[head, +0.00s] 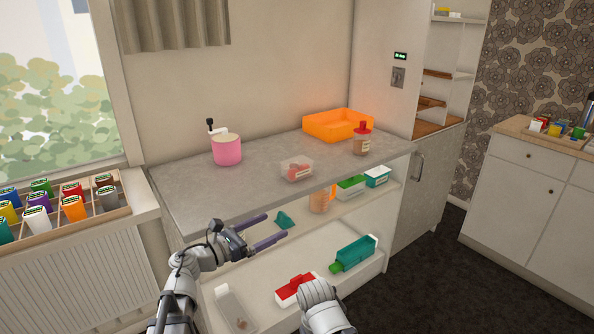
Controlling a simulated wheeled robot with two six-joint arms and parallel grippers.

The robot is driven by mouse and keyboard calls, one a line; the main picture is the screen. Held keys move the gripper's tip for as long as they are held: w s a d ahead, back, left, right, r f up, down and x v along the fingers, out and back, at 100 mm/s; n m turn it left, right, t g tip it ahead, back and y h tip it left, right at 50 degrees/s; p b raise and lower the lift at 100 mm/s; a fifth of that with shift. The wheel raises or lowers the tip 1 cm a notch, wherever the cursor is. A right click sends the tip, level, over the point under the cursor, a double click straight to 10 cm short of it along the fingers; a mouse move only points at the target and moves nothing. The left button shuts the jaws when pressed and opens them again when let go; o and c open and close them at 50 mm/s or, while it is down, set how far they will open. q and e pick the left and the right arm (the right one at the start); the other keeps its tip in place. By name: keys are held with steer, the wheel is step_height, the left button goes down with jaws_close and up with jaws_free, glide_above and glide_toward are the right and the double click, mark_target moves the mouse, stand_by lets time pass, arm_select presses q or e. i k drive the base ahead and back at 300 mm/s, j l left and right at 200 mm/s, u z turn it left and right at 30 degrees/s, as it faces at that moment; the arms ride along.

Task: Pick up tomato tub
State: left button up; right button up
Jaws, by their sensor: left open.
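The tomato tub (296,170) looks like a small clear tub with red contents and a pale label. It stands upright on the grey countertop near its front edge, in the middle of the head view. My left gripper (277,226) is open and empty. It is in front of the counter, below and to the left of the tub, and apart from it. Part of my right arm (322,308) shows at the bottom, but its fingers cannot be seen.
A pink pot (227,150), an orange tray (338,125) and a red-topped jar (362,141) stand on the countertop (255,180). Below, open shelves hold a green bottle (354,254), a red-and-white box (296,289) and other containers.

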mark_target(296, 169)
steer(key=i, duration=1)
